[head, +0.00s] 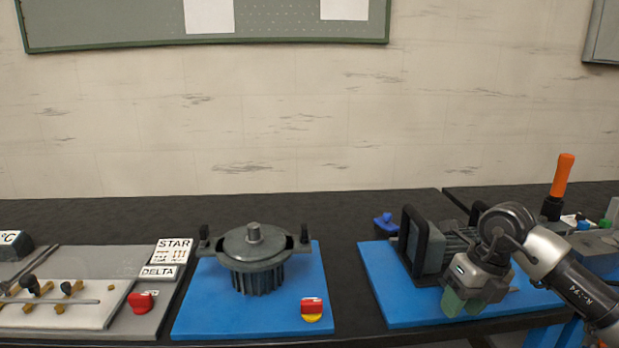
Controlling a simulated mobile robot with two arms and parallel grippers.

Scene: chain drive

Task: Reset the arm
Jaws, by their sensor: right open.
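My right gripper (465,303) is open and hangs at the front of the right blue mat, with nothing seen between its green-tipped fingers. My right arm comes in from the right edge and partly hides a grey motor (424,245) with a black handle frame. My left gripper is not in the head view.
A finned round motor (255,272) stands on a blue mat (205,305), with a red and yellow button (312,309) at its front corner. At left is a grey board (155,325) with tools and STAR and DELTA signs (172,251). An orange-handled tool (563,176) stands upright behind my right arm.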

